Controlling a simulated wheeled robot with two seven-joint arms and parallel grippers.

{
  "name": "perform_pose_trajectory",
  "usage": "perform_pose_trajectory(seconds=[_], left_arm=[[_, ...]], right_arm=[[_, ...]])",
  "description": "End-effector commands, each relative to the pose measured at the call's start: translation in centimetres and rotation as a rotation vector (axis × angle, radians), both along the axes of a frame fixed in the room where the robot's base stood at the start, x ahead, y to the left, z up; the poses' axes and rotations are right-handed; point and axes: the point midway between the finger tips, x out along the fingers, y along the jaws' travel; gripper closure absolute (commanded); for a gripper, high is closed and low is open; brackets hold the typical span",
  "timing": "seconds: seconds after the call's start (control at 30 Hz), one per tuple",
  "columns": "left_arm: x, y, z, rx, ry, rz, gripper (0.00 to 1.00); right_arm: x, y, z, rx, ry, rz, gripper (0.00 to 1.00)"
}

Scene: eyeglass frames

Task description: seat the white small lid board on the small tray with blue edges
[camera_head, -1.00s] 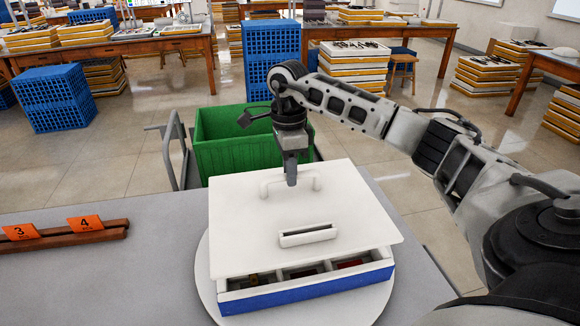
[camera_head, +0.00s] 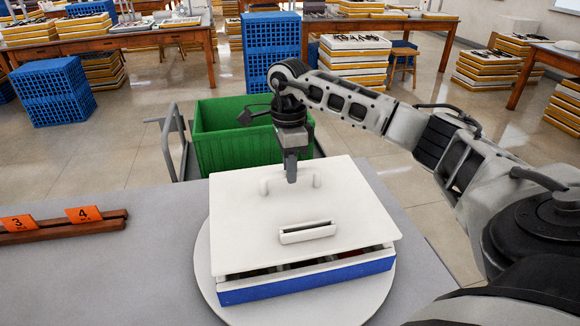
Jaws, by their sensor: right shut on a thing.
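The white lid board (camera_head: 262,228) lies over the small tray with blue edges (camera_head: 308,281) in the head view. The lid has a slotted raised piece near its front and a handle near its back. A narrow dark gap shows between the lid's front edge and the tray's front wall, so the lid is a little raised or tilted there. My right gripper (camera_head: 291,177) is shut on the lid board's handle, which it partly hides. The tray's back side is hidden under the lid. My left gripper is out of view.
The tray stands on a round white turntable (camera_head: 206,262) on a grey table (camera_head: 130,280). A wooden rack with orange number cards (camera_head: 83,214) lies at the left. A green crate (camera_head: 230,140) on a cart stands beyond the table.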

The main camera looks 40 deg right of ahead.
Motion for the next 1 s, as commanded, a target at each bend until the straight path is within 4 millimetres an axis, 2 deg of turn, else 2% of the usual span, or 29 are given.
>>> perform_pose_trajectory(seconds=[1.0], left_arm=[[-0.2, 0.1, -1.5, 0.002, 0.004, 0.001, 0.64]], right_arm=[[0.0, 0.0, -2.5, 0.0, -0.001, 0.0, 1.0]])
